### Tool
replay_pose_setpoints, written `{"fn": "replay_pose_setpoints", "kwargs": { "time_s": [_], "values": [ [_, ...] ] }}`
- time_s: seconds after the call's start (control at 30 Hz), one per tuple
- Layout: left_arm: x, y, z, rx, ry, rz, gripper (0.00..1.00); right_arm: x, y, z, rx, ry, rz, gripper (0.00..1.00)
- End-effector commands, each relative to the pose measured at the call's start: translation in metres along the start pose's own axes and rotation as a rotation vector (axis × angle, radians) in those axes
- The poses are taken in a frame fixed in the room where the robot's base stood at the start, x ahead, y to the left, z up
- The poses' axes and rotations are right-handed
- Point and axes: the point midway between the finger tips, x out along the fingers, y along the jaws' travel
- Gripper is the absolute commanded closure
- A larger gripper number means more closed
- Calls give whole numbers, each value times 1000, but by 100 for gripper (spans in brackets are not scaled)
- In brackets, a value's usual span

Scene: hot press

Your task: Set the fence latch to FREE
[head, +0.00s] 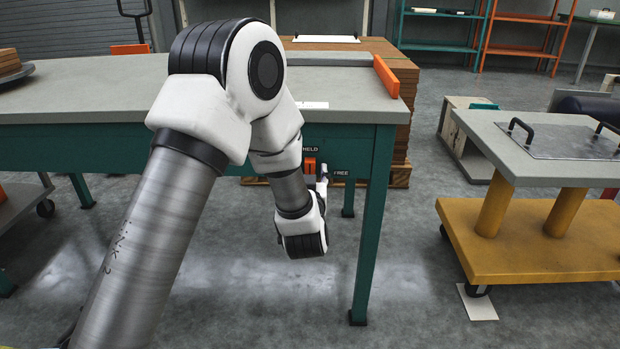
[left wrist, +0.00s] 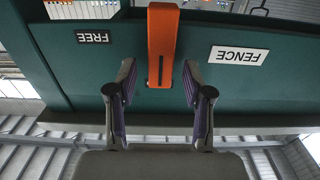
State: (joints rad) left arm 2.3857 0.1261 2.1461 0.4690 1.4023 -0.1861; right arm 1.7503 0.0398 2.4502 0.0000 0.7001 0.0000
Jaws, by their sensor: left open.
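The fence latch, an orange upright piece on the green front panel of the bench, shows small in the head view (head: 309,165), near the HELD label (head: 311,149) and left of the FREE label (head: 341,173). In the upside-down left wrist view, the orange latch (left wrist: 162,40) has a dark slot at its lower end. My left gripper (left wrist: 158,82) is open, with one finger on each side of that end and a gap to each. In the head view my left gripper (head: 322,180) is partly hidden by its own wrist. My right gripper is out of view.
An orange fence end (head: 386,75) stands on the grey bench top (head: 345,95). FREE (left wrist: 94,37) and FENCE (left wrist: 239,55) labels flank the latch in the wrist view. A yellow-based cart (head: 540,240) stands at the right. Open floor lies between bench and cart.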

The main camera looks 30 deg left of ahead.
Motion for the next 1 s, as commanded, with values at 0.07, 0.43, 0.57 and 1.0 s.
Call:
{"fn": "replay_pose_setpoints", "kwargs": {
  "time_s": [0.07,0.43,0.57,1.0],
  "values": [
    [8,0,1,-1,1,-1,49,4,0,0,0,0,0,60],
    [12,0,0,2,-1,1,84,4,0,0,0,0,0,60],
    [12,0,0,2,-1,1,100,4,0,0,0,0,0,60],
    [12,2,-2,68,-2,1,100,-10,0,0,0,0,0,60]
  ]
}}
